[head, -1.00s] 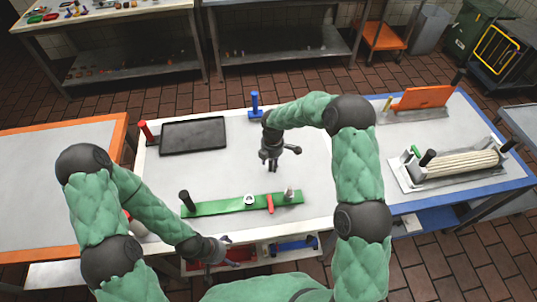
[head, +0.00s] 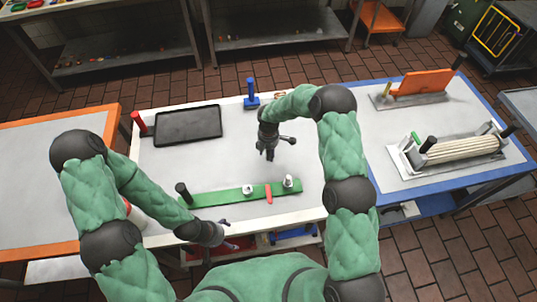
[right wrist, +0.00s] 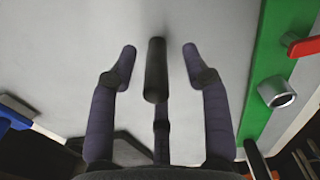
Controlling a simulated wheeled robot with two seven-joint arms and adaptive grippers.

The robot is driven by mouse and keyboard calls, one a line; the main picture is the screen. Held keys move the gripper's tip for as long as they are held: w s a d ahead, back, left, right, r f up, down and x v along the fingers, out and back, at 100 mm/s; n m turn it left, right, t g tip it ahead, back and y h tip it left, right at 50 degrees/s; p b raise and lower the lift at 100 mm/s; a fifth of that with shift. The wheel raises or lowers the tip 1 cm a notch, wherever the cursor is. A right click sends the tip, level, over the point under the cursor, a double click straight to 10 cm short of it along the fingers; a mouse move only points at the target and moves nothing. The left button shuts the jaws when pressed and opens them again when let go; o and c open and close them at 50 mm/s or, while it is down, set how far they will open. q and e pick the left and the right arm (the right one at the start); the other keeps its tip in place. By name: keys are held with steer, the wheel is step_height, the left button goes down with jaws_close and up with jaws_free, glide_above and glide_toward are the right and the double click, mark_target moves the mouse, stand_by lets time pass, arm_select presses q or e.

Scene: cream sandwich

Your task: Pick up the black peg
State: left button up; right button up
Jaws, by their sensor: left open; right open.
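In the right wrist view a black peg (right wrist: 156,68) stands on the pale tabletop between the fingers of my right gripper (right wrist: 160,60). The fingers are spread on both sides of it, with clear gaps. In the head view my right gripper (head: 268,155) points down over the middle of the table; there I cannot tell the peg from the dark fingers. My left gripper (head: 228,236) is open and empty at the front edge. Another black upright piece (head: 183,192) stands at the left end of the green strip (head: 222,196).
The green strip carries a metal ring (head: 248,189), a red piece (head: 268,193) and a pale peg (head: 288,181). A black tray (head: 188,125) lies at the back left, a blue handle (head: 251,92) at the back. The blue-edged table (head: 400,180) adjoins at right.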

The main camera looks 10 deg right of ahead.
steer(key=shift+w+f, duration=0.15)
steer(key=shift+f, duration=1.3)
jaws_close()
steer(key=shift+d+r, duration=0.1)
steer(key=shift+r, duration=0.45)
step_height(320, 180, up, 2)
steer(key=shift+r, duration=0.2)
steer(key=s+a+r, duration=0.3)
steer(key=s+r, duration=0.6)
steer(key=s, duration=0.4)
steer(key=shift+s+r+p, duration=0.25)
steer(key=shift+s+p, duration=0.1)
steer(key=shift+p, duration=0.05)
